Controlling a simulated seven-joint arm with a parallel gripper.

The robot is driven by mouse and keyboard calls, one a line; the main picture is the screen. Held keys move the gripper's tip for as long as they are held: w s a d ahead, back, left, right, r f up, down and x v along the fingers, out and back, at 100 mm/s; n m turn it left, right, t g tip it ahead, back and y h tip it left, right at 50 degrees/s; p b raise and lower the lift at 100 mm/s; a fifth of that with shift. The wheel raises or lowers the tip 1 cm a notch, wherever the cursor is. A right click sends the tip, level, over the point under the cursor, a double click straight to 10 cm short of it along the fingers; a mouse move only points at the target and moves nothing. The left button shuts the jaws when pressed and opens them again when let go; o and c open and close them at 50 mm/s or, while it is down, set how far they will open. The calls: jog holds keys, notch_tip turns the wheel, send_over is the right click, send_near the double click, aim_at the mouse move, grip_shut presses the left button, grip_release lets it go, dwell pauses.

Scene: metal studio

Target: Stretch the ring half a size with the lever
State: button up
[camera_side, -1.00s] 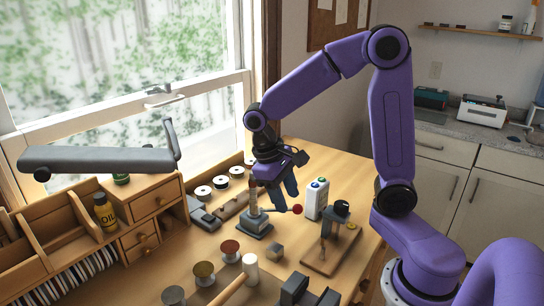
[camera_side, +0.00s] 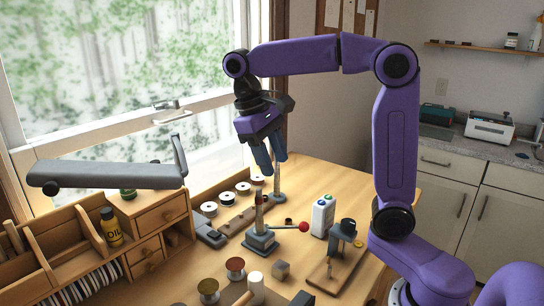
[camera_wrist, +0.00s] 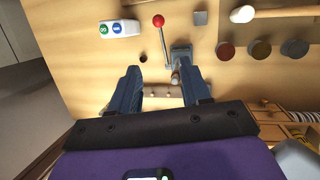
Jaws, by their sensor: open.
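The ring stretcher has a grey base (camera_side: 260,243) on the bench with an upright tapered post (camera_side: 259,212). Its lever ends in a red ball (camera_side: 303,227) that sticks out to the right, low over the bench. In the wrist view the red ball (camera_wrist: 158,20) is at the top and the base (camera_wrist: 180,52) lies just beyond the fingertips. My gripper (camera_side: 270,168) is open and empty, pointing down above and behind the stretcher, apart from it. In the wrist view its blue fingers (camera_wrist: 162,78) are spread wide. I cannot clearly make out the ring on the post.
A slim post on a grey foot (camera_side: 278,197) stands behind. Spools (camera_side: 235,268), a grey cube (camera_side: 280,270) and wooden drawers (camera_side: 160,213) surround the work.

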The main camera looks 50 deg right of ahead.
jog(key=shift+c, duration=0.6)
jog(key=m+t+y, duration=0.2)
jog(key=t+y, duration=0.1)
jog(key=y, duration=0.1)
send_near(296, 227)
jog(key=f, duration=0.7)
jog(key=a+f, duration=0.1)
jog(key=f, duration=0.2)
jog(key=shift+w+a+f, duration=0.1)
jog(key=shift+w+f, duration=0.05)
jog(key=shift+w, duration=0.1)
